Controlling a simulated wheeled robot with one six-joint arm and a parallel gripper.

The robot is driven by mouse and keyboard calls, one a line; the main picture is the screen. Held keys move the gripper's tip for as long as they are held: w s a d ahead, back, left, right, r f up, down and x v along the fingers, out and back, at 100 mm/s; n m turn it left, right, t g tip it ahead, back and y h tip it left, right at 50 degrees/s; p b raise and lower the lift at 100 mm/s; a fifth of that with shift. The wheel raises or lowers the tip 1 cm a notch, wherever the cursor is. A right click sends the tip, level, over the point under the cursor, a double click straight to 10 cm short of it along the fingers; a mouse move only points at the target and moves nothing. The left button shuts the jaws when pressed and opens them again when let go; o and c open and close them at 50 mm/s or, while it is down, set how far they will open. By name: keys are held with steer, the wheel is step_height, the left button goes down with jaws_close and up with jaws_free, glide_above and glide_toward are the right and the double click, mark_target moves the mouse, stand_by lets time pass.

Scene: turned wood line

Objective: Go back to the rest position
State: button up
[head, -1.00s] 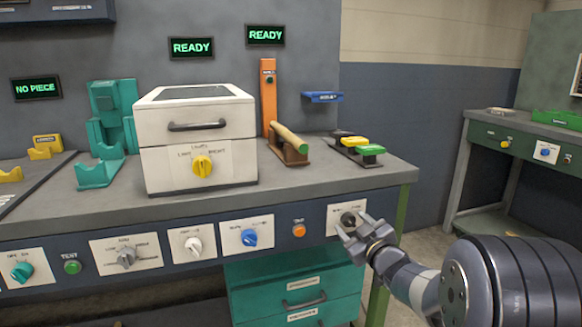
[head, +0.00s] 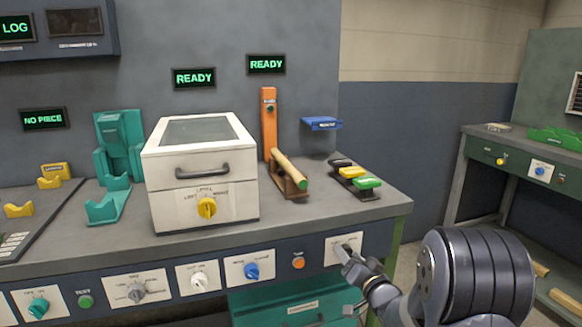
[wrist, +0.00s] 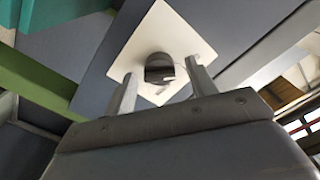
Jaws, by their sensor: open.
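My gripper (head: 347,252) is at the front of the workbench, in front of the rightmost white control plate (head: 331,252). In the wrist view the same plate (wrist: 196,42) fills the space ahead, and its dark round knob (wrist: 157,66) shows between my two fingers. The fingers are apart, one on each side of the knob. I cannot tell whether they touch it. In the head view my gripper hides most of the knob. My arm reaches in from the lower right.
The workbench (head: 300,215) holds a white box (head: 200,165) with a yellow knob, a wooden rod (head: 289,167) in a brown holder, and black, yellow and green pieces. Teal drawers (head: 290,308) are below. A second bench (head: 500,150) stands at the right, with open floor between.

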steer(key=m+p, duration=0.4)
steer(key=shift+r, duration=0.2)
steer(key=shift+s+d+f+m, duration=0.15)
steer(key=shift+s+m, duration=0.1)
steer(key=shift+m, duration=0.15)
steer(key=shift+v, duration=1.1)
